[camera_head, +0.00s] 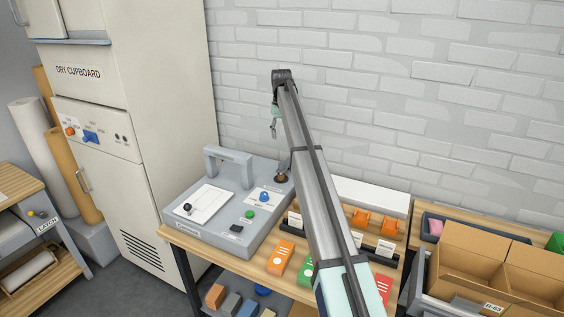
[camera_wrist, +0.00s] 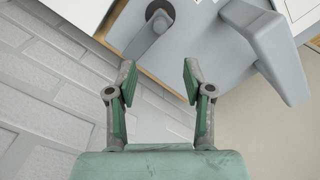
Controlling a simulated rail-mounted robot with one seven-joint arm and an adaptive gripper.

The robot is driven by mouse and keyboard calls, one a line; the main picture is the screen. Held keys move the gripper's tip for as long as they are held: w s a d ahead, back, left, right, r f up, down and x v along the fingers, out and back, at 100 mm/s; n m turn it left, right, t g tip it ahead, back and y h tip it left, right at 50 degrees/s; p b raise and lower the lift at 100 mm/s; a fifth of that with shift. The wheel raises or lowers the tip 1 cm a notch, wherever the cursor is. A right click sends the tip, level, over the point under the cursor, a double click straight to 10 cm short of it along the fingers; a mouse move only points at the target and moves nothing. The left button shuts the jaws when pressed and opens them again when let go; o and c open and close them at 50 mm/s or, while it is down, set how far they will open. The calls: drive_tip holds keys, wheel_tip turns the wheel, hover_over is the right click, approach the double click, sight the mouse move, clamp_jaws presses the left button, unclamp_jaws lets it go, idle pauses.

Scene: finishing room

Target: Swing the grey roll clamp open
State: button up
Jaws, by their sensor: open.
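A grey console (camera_head: 205,232) stands on the wooden bench. A grey arch-shaped bar (camera_head: 230,160) rises at its back and shows large at the right of the wrist view (camera_wrist: 270,45). A small grey lever with a dark round pivot (camera_wrist: 150,35) lies left of it in the wrist view. I cannot tell which of these is the roll clamp. My gripper (camera_head: 274,130) hangs above the console's back right corner, by the wall. In the wrist view my gripper (camera_wrist: 158,80) is open and empty, its green-padded fingers apart, with the lever beyond them.
A white dry cupboard (camera_head: 150,110) stands left of the bench. Boxed cards, including an orange one (camera_head: 281,257), and orange clips (camera_head: 368,218) lie right of the console. Cardboard boxes (camera_head: 470,260) stand farther right. The brick wall (camera_head: 400,90) is close behind.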

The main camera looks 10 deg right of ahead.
sight(286, 162)
wheel_tip(286, 162, down, 14)
drive_tip(key=p, duration=0.4)
drive_tip(key=shift+f, duration=0.25)
clamp_jaws()
